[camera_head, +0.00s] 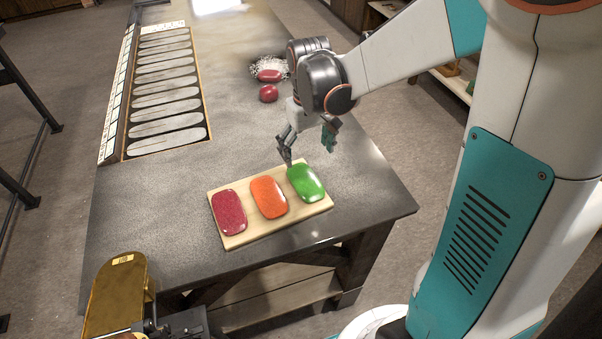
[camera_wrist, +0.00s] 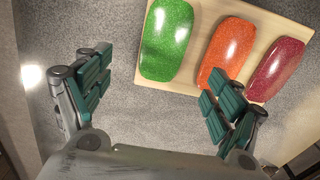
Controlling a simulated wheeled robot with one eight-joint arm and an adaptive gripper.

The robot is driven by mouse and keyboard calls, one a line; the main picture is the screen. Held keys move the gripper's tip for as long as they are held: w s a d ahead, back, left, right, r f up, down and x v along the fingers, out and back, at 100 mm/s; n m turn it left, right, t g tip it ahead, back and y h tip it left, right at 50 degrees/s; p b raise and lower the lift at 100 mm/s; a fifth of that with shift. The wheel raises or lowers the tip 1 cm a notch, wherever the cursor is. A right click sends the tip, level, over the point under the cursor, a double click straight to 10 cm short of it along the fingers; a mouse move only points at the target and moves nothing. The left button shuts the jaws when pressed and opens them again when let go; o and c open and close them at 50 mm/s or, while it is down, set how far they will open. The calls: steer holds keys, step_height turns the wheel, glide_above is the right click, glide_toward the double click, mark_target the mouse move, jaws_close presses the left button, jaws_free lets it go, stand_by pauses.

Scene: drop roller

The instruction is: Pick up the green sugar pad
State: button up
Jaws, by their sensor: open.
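The green sugar pad (camera_head: 306,183) is a glossy rounded slab at the right end of a light wooden board (camera_head: 242,237) in the head view. It also shows at the top of the wrist view (camera_wrist: 166,40), ahead of the space between my fingers. My gripper (camera_head: 308,146) is open and empty, just behind the green pad in the head view. In the wrist view my gripper (camera_wrist: 152,92) has its two teal-padded fingers spread wide, apart from the pad.
An orange pad (camera_head: 268,197) and a dark red pad (camera_head: 229,212) lie beside the green one on the board. Two red pieces (camera_head: 268,93) and white granules sit farther back. A slotted tray (camera_head: 165,95) lies at left. A brass-coloured machine part (camera_head: 115,292) stands at the front left.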

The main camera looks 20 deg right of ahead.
glide_above(305, 180)
steer(key=f, duration=0.4)
steer(key=shift+w+d+f+b, duration=0.2)
steer(key=shift+w+d+b, duration=0.1)
steer(key=shift+b, duration=0.1)
steer(key=shift+s+a+f+b, duration=0.15)
steer(key=shift+f+b, duration=0.3)
steer(key=shift+f, duration=0.85)
steer(key=shift+s+a+f+b, duration=0.15)
steer(key=shift+f+b, duration=0.25)
steer(key=shift+f, duration=0.9)
steer(key=shift+c, duration=0.2)
steer(key=c, duration=1.2)
